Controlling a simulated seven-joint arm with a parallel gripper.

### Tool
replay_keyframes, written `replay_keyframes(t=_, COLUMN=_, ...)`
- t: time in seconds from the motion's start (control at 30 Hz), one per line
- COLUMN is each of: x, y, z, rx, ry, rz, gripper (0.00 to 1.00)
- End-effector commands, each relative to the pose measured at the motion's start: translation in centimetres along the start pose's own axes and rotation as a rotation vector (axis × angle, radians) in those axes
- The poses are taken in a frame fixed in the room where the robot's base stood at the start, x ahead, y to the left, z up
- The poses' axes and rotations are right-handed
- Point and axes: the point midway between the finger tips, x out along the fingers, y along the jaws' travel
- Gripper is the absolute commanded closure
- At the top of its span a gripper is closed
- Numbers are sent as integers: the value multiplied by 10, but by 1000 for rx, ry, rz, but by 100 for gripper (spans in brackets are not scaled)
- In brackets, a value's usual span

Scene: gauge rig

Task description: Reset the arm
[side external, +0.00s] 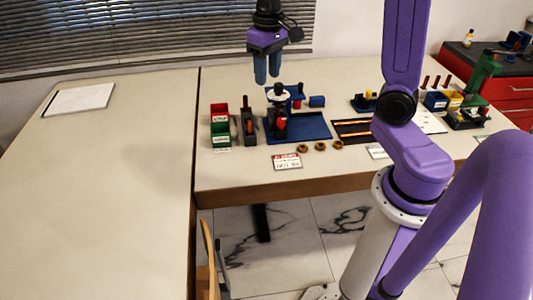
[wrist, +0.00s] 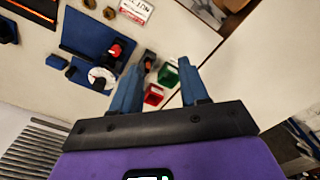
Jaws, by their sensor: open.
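My gripper (side external: 267,68) is purple with two blue fingers and hangs above the back of the table, over the gauge rig. In the wrist view my gripper (wrist: 162,92) shows its two fingers spread apart with nothing between them. The gauge rig (side external: 278,100) stands below it on a blue base plate (side external: 310,127), with a round dial and a red part. In the wrist view the dial (wrist: 100,78) and the red part (wrist: 115,50) lie left of the fingers. My gripper appears clear of the rig.
Red (side external: 219,110) and green (side external: 221,139) bins stand left of the rig. Several brass rings (side external: 320,146) and a red-and-white card (side external: 286,161) lie near the front edge. A dark tray (side external: 352,131) lies to the right. The left table (side external: 110,190) is mostly clear, with a white pad (side external: 79,99).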

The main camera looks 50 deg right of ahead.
Motion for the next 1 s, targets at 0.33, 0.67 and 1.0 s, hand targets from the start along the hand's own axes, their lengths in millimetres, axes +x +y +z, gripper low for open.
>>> replay_keyframes(t=0.33, x=11, y=-69, z=95, rx=-461, ry=3, rz=-7, gripper=56)
replay_keyframes(t=0.67, x=27, y=-87, z=192, rx=-889, ry=7, rz=-15, gripper=56)
replay_keyframes(t=1.0, x=38, y=-79, z=244, rx=-1138, ry=8, rz=-21, gripper=56)
